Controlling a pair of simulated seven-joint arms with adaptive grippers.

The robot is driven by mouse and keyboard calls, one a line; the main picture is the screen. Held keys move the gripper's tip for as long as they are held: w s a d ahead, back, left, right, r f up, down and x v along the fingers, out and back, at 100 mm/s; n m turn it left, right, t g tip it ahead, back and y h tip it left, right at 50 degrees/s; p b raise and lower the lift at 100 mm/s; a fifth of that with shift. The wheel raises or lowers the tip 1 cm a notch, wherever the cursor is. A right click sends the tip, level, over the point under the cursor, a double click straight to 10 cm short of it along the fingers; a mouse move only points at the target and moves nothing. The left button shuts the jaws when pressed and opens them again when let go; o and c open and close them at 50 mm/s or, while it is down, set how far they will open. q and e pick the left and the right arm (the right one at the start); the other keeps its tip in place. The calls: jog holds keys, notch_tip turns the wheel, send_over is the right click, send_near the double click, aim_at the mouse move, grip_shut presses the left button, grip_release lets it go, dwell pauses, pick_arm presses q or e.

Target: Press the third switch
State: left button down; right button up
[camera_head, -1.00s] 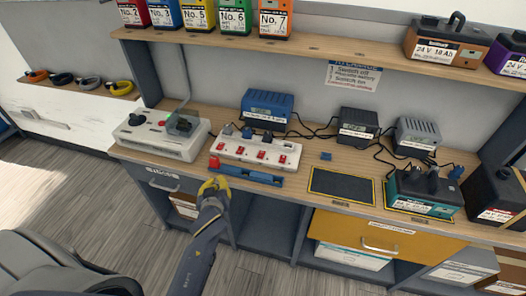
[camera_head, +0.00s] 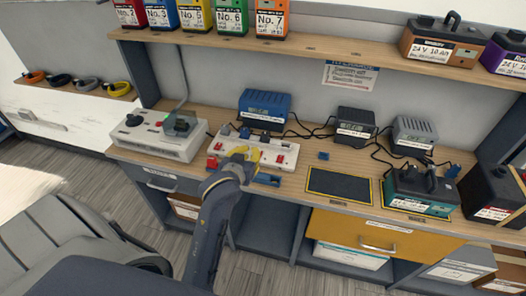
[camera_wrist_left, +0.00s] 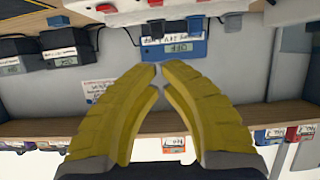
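The white power strip (camera_head: 285,149) with red switches lies along the front of the bench. A red switch (camera_head: 280,158) shows near its right end, and another red switch (camera_head: 218,146) near its left end. My left gripper (camera_head: 242,153) is over the middle of the strip and hides the switches there; I cannot tell whether it touches one. In the left wrist view my yellow fingers (camera_wrist_left: 158,70) come together at the tips with nothing between them. The strip (camera_wrist_left: 130,14) crosses the top of that view, upside down. My right gripper is not in view.
A blue charger (camera_head: 265,105) stands behind the strip with cables and plugs between. A white control box (camera_head: 155,138) is to the left. A dark mat (camera_head: 340,186) lies to the right. A shelf (camera_head: 340,55) with batteries hangs above. A grey chair (camera_head: 60,240) is at lower left.

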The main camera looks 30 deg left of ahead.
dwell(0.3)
pick_arm(q)
jog(key=x, duration=1)
jog(key=shift+s+f, duration=0.15)
jog(key=shift+f, duration=0.85)
jog(key=shift+s+f, duration=0.1)
jog(key=shift+f, duration=0.85)
jog(key=shift+f, duration=0.1)
jog(key=shift+s+d+f, duration=0.15)
jog(key=shift+s+f, duration=0.2)
jog(key=shift+f, duration=0.3)
jog(key=shift+r, duration=0.1)
jog(key=shift+w+r, duration=0.1)
jog(key=shift+w, duration=0.1)
